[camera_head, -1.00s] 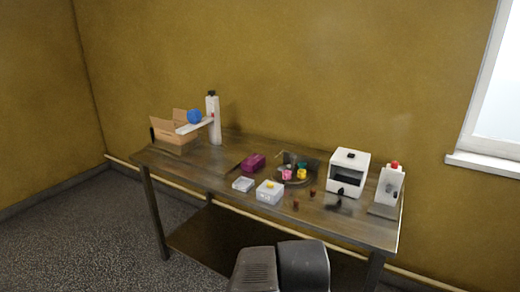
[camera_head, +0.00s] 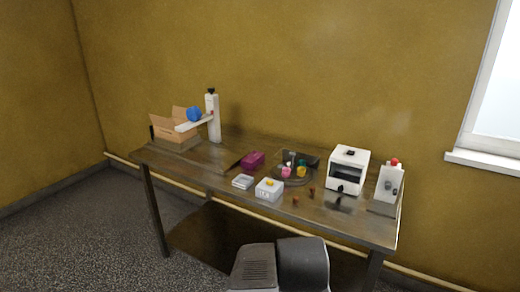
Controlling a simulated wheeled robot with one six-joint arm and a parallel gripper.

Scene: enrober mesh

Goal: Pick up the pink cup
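The pink cup (camera_head: 286,172) is small and stands on a dark round tray (camera_head: 283,181) right of the middle of the table. A yellow item (camera_head: 301,171) is close on its right, with a teal item (camera_head: 302,162) just behind that one. The cup's fine shape is too small to tell. My gripper is not in view. Only grey and black parts that look like my own body show at the bottom edge.

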